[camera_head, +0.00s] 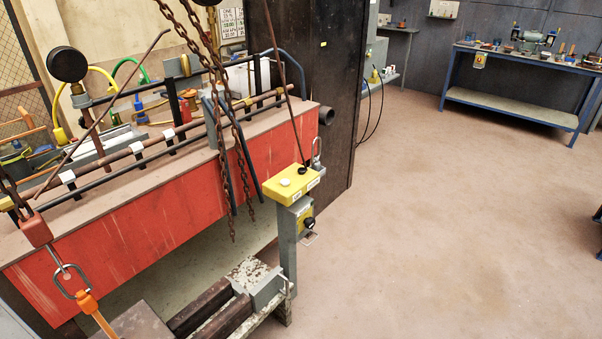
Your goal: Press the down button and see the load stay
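A yellow control box (291,185) sits on top of a grey post (288,245) at the right end of the red bench. On its top are a white button (285,182) and a black button (302,170), and its labels are too small to read. A red hoist block (35,231) with a metal hook (70,281) hangs at the lower left. An orange sling (97,314) runs from the hook out of the picture, so what it bears is hidden. Neither of my grippers is in view.
Rusty chains (222,125) hang in front of the red bench (150,222), which carries pipes and rails. A low stand with dark pipes (205,309) is below the post. A blue workbench (520,102) stands at the back right. The floor (440,220) between is clear.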

